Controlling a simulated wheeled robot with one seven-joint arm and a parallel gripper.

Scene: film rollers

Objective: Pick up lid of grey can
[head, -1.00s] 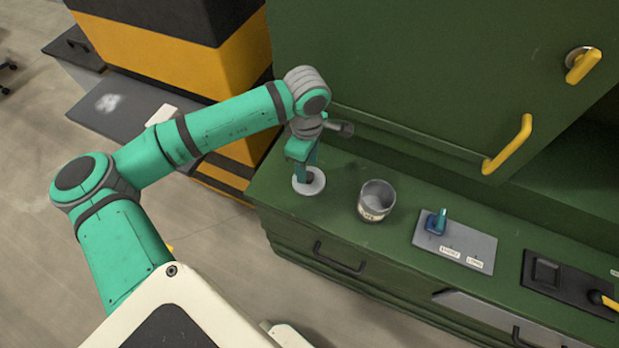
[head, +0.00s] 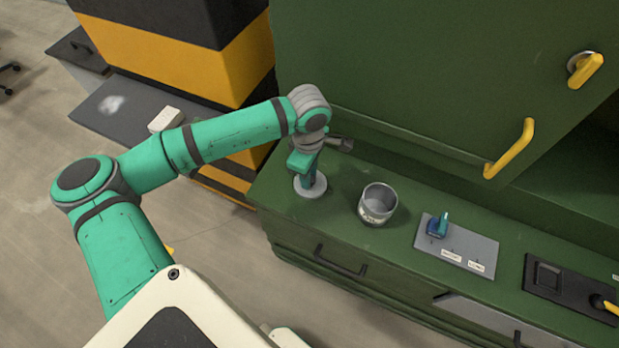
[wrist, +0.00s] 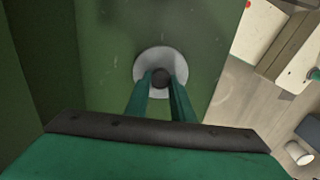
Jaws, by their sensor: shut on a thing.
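The lid (head: 311,190) is a flat light grey disc with a dark round knob, at the left end of the green counter. In the wrist view the lid (wrist: 150,60) lies below my gripper, its knob between the two fingertips. My gripper (head: 309,180) points down and is shut on the knob; it also shows in the wrist view (wrist: 160,82). I cannot tell whether the lid touches the counter. The grey can (head: 378,203) stands open and upright to the right of the lid, with a pale label on its front.
The green counter (head: 345,240) has a tall green cabinet (head: 420,70) behind it with yellow handles. A grey plate (head: 457,249) with a small blue lever and a black panel (head: 560,290) lie right of the can. The counter is bare between lid and can.

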